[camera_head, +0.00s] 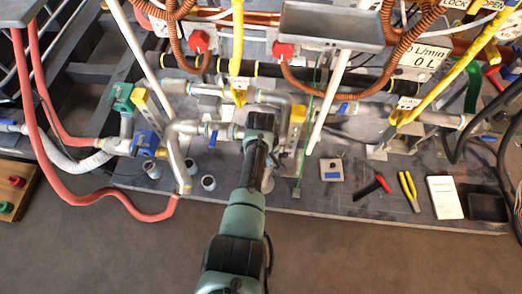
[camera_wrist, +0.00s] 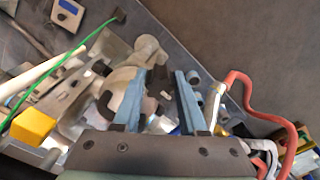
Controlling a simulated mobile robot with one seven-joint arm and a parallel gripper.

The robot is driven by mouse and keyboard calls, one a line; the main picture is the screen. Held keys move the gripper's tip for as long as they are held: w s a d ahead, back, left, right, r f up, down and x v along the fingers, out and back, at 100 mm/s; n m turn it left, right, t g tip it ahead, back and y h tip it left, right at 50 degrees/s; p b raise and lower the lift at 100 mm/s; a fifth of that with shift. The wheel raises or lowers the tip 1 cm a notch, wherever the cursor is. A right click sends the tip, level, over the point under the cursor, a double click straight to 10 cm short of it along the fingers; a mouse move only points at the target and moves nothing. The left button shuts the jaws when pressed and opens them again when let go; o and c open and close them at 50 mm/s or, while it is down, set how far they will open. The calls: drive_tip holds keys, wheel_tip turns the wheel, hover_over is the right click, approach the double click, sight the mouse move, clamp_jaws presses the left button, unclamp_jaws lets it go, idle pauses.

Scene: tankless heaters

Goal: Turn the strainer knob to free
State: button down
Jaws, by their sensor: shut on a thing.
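My gripper (camera_wrist: 160,76) points down at the pipework in the wrist view, with its two blue-grey fingers a little apart. A dark knob-like part (camera_wrist: 157,82) sits between the fingers, and they are shut on it. It appears to be the strainer knob; its shape and turn position are mostly hidden. A pale metal pipe body (camera_wrist: 146,50) lies just beyond the fingertips. In the head view my gripper (camera_head: 261,118) is at the pipe run in the middle of the bench, and my wrist covers the knob there.
A white slanted pipe (camera_head: 325,105) and a thin green rod (camera_head: 303,155) rise to the right. Pliers (camera_head: 410,190), a booklet (camera_head: 444,197) and a black tray (camera_head: 487,208) lie on the bench's right front.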

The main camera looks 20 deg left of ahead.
drive_tip(key=shift+n, duration=0.6)
drive_tip(key=shift+w, duration=0.1)
drive_tip(key=shift+c, duration=2.2)
unclamp_jaws()
drive_tip(key=shift+r, duration=0.15)
wheel_tip(320, 180, up, 13)
drive_tip(key=p, duration=0.6)
drive_tip(key=shift+f, duration=0.2)
